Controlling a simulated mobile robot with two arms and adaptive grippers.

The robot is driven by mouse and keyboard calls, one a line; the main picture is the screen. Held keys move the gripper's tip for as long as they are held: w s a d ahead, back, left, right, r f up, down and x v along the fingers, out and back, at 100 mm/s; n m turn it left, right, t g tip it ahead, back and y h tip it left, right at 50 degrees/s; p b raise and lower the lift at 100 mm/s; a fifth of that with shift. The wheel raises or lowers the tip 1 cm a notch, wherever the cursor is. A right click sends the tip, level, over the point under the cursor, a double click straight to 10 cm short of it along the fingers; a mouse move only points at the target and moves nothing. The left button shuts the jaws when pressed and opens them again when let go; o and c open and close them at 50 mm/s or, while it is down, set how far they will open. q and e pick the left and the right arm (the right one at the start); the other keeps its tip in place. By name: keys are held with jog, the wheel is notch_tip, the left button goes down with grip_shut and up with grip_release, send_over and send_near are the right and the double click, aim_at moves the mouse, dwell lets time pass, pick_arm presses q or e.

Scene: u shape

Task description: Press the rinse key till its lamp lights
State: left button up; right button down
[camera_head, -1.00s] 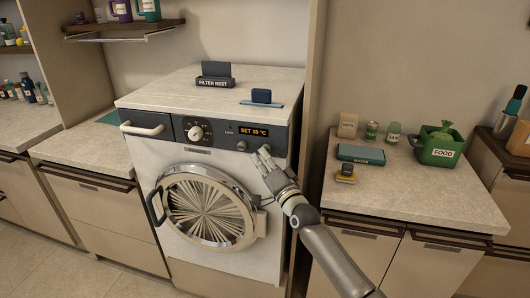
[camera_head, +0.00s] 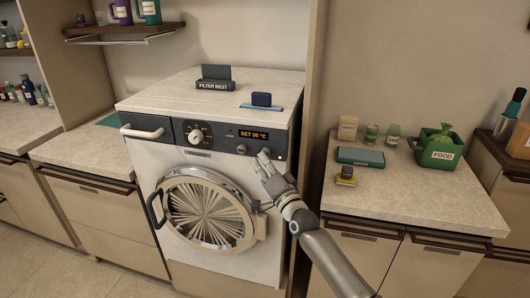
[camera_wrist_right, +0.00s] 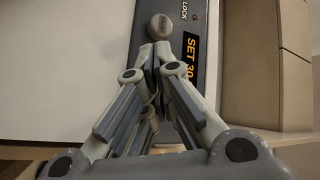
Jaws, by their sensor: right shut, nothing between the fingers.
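The washing machine's dark control panel (camera_head: 210,135) has a display (camera_head: 253,135) reading "SET 30 °C". A round metallic key (camera_head: 241,148) sits below the display; it also shows just beyond my fingertips in the right wrist view (camera_wrist_right: 160,26). Its marking is too small to read, so I cannot tell whether it is the rinse key. My right gripper (camera_head: 263,160) is shut and empty, in front of the panel's lower right part, hiding some of it. I cannot tell whether it touches. A small amber spot (camera_head: 281,158) shows beside it. My left gripper is out of view.
A dial (camera_head: 198,134) and drawer handle (camera_head: 142,131) are on the panel's left. The round door (camera_head: 208,212) is below. A blue block (camera_head: 261,99) and a sign (camera_head: 215,84) stand on top. The right counter (camera_head: 415,200) holds a green bin (camera_head: 438,154).

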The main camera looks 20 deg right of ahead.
jog(key=shift+s+a+p, duration=0.3)
jog(key=shift+s+a, duration=0.05)
jog(key=shift+s, duration=0.2)
jog(key=s+a+p, duration=0.2)
jog(key=s+p, duration=0.1)
jog(key=s, duration=0.1)
jog(key=shift+s+a+p, duration=0.1)
jog(key=shift+a+p, duration=0.2)
jog(key=shift+a, duration=0.1)
dwell(0.5)
